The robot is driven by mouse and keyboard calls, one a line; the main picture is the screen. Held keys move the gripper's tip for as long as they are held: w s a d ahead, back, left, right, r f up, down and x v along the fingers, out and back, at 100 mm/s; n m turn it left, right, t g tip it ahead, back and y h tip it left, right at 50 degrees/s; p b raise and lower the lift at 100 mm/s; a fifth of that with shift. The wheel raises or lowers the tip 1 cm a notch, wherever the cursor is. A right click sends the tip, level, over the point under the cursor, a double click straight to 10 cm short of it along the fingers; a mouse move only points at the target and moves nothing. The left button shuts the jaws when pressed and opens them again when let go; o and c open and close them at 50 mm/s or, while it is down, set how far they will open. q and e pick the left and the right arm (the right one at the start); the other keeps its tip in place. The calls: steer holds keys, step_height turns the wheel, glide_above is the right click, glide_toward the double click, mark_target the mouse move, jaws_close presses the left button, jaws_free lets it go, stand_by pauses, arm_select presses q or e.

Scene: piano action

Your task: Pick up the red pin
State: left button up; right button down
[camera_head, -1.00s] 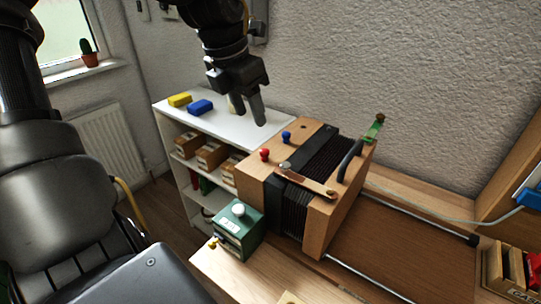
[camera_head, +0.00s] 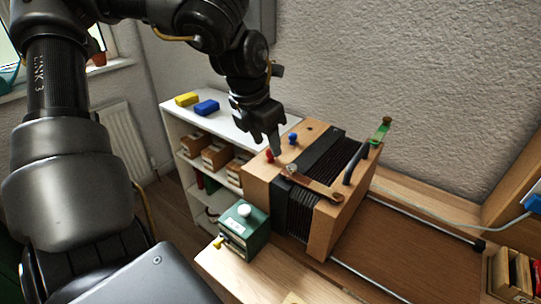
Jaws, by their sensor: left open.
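The red pin (camera_head: 269,155) stands upright on the near-left part of the wooden top of the piano action box (camera_head: 262,170). A blue pin (camera_head: 293,138) stands a little behind it and to the right. My left gripper (camera_head: 274,146) points down with its fingertips right at the red pin, partly over it in the picture. It is open, and I cannot tell whether the fingers touch the pin or straddle it. My right gripper does not show.
A wooden lever (camera_head: 318,187) lies on the box beside black bellows, with a dark handle (camera_head: 356,163) at the right. A green box with a white knob (camera_head: 244,210) stands in front. A white shelf (camera_head: 225,122) holds yellow and blue blocks behind left.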

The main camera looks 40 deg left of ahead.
mark_target(271, 161)
arm_select(q)
steer(key=shift+x, duration=1.45)
steer(key=shift+d, duration=0.1)
jaws_close()
